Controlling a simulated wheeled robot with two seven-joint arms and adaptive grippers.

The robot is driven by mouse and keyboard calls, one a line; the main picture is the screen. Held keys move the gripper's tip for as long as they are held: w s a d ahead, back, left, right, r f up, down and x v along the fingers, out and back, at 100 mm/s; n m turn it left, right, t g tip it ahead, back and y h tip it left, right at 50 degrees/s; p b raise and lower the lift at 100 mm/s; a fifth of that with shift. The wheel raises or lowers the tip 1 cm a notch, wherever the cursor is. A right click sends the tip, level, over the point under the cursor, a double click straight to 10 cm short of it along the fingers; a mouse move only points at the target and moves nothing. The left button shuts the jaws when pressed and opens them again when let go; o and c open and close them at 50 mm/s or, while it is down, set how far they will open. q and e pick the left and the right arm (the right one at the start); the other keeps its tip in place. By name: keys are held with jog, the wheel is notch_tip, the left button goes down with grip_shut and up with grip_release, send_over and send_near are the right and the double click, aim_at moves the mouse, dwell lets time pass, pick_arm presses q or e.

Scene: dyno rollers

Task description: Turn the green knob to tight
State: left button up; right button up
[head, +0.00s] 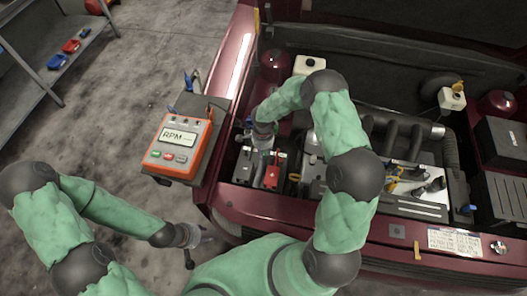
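I cannot make out a green knob in the head view; it may be hidden behind my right gripper or too small to see. My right gripper (259,153) reaches down into the left side of the engine bay, above the battery area beside a red clamp (271,177). Its fingertips are too small and covered to tell whether they are open or shut, or on something. My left gripper (189,259) hangs low in front of the car, over the floor and away from the engine. Its fingers are too small to read.
A red tester marked RPM (178,146) stands on a grey stand left of the car. The dark red car (430,243) has its hood up. A grey shelf (60,70) is at the far left. Floor between is clear.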

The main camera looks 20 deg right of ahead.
grip_shut()
